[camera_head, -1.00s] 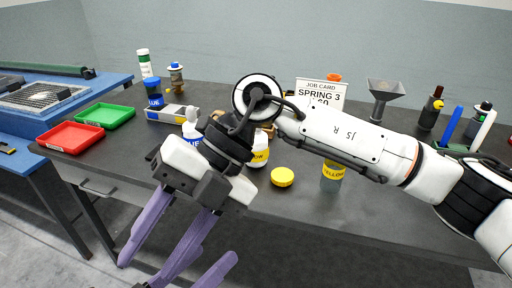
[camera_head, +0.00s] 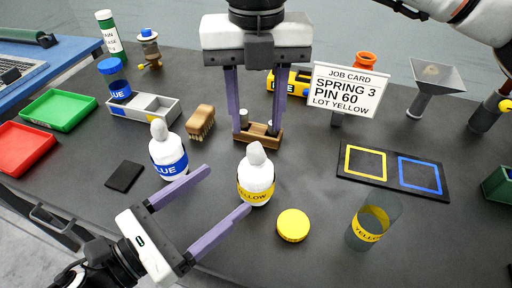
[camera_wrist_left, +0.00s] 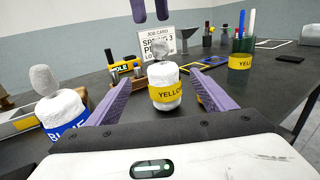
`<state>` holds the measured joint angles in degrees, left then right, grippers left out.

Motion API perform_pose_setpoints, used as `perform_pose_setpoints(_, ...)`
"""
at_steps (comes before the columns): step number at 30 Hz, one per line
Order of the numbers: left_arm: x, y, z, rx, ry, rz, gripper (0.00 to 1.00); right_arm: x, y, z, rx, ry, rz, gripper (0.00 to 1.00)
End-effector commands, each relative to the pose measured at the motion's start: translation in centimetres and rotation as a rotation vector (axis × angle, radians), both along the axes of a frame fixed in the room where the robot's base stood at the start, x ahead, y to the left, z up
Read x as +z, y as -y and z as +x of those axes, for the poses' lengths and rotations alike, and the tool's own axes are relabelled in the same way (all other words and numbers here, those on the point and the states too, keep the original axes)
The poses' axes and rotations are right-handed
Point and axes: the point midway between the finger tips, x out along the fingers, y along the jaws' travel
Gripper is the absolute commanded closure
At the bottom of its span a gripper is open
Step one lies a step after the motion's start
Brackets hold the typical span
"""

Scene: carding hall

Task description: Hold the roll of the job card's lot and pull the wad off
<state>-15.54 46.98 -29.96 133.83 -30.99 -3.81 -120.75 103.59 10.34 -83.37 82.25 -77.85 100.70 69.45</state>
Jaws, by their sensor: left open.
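The job card (camera_head: 345,90) reads SPRING 3, PIN 60, LOT YELLOW. The white yellow-banded roll (camera_head: 256,180) stands upright on the bench with a pale grey wad (camera_head: 257,153) on top. It also shows in the left wrist view (camera_wrist_left: 165,83), between and slightly beyond my left fingertips. My left gripper (camera_head: 228,189) is open beside the roll, not closed on it. My right gripper (camera_head: 256,134) points down, open and empty; in the left wrist view its fingertips (camera_wrist_left: 151,18) hang above the wad. A blue-banded roll (camera_head: 168,156) with its own wad stands to the left.
A yellow lid (camera_head: 293,225) and a clear yellow-labelled cup (camera_head: 365,232) stand right of the roll. A wooden holder (camera_head: 272,142), brush (camera_head: 200,123) and grey tray (camera_head: 170,109) lie behind. A dark board with coloured squares (camera_head: 393,173) is at right. Bare bench lies in front.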

Motion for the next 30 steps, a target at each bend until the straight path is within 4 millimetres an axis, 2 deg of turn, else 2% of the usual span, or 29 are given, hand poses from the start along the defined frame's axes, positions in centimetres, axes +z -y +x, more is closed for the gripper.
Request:
perform_pose_setpoints(8,0.2,1.4,1.5,0.000,0.004,-0.004,0.24,0.0,-0.1,-0.1,0.002,0.000,0.002,0.60)
perform_pose_setpoints(21,0.0,6.2,6.1,0.001,-0.001,-0.004,0.24,0.0,-0.1,-0.1,0.002,-0.001,0.002,0.60)
perform_pose_setpoints(30,-0.1,7.4,7.2,0.000,-0.001,-0.001,0.24,0.0,-0.1,-0.1,0.002,-0.001,0.002,0.60)
